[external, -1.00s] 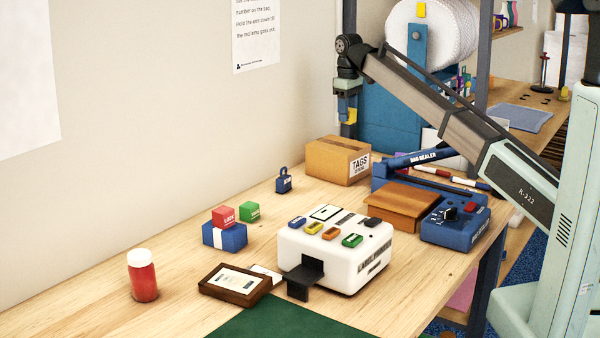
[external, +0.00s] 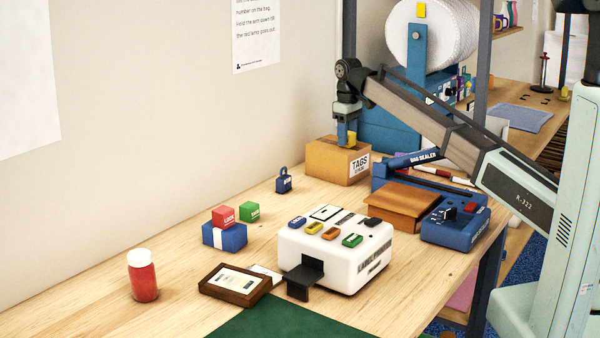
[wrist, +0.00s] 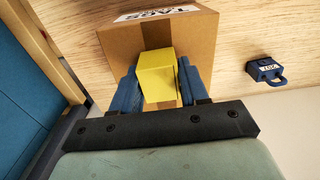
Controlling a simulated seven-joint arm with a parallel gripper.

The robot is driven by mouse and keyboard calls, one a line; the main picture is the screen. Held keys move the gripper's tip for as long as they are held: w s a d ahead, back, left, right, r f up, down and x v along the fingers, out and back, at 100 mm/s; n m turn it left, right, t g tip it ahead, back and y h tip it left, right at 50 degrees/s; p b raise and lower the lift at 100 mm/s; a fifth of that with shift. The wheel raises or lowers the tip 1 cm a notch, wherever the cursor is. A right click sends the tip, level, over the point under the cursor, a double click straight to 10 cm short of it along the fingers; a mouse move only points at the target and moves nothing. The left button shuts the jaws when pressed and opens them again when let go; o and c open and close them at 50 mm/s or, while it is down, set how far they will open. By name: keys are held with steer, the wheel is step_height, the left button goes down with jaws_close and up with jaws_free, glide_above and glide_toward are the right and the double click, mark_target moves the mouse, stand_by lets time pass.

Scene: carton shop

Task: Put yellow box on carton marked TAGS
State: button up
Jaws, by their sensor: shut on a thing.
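The brown carton marked TAGS (external: 325,163) stands on the bench against the wall. It also shows in the wrist view (wrist: 205,38). My gripper (external: 347,138) is over the carton's top, pointing down. In the wrist view its blue fingers (wrist: 157,85) are shut on the yellow box (wrist: 156,70), one on each side. In the external view the yellow box (external: 351,138) is partly hidden by the fingers. It is at or just above the carton's top; I cannot tell whether they touch.
A blue padlock (external: 283,181) stands left of the carton. The blue bag sealer (external: 400,175) is to its right, and a white label printer (external: 335,258) is in front. Red (external: 223,216), green (external: 250,211) and blue (external: 225,237) boxes are further left.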

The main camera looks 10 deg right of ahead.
steer(key=o, duration=1)
steer(key=shift+f, duration=0.1)
steer(key=shift+o, duration=0.2)
step_height(320, 180, up, 12)
